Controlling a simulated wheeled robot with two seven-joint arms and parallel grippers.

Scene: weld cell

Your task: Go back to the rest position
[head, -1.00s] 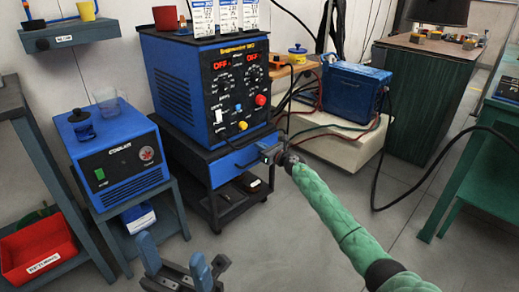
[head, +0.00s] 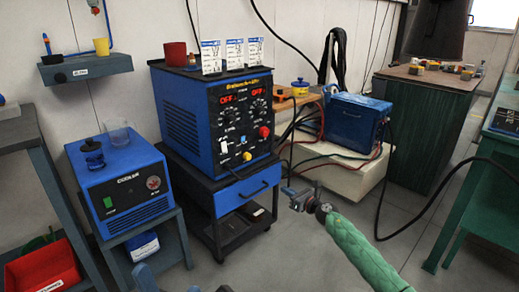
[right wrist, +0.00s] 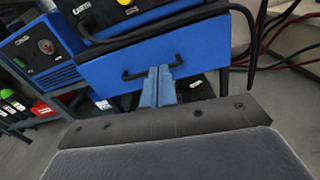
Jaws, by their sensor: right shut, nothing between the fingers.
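My right gripper (head: 290,193) is in front of the cart and to the right of its blue drawer (head: 262,186), in the head view. Its blue fingers (right wrist: 158,87) are together and empty in the right wrist view. Beyond them is the drawer front (right wrist: 200,50) with its black handle, with no grip on it. My left gripper (head: 184,284) shows only as blue fingertips at the bottom edge of the head view; the tips stand apart. The rest of it is cut off.
The cart carries the blue power unit (head: 215,110). A blue cooler (head: 125,180) stands to its left, and a red bin (head: 42,270) is at lower left. A blue box (head: 355,122) sits on a pale block at right. The floor (head: 270,265) before the cart is clear.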

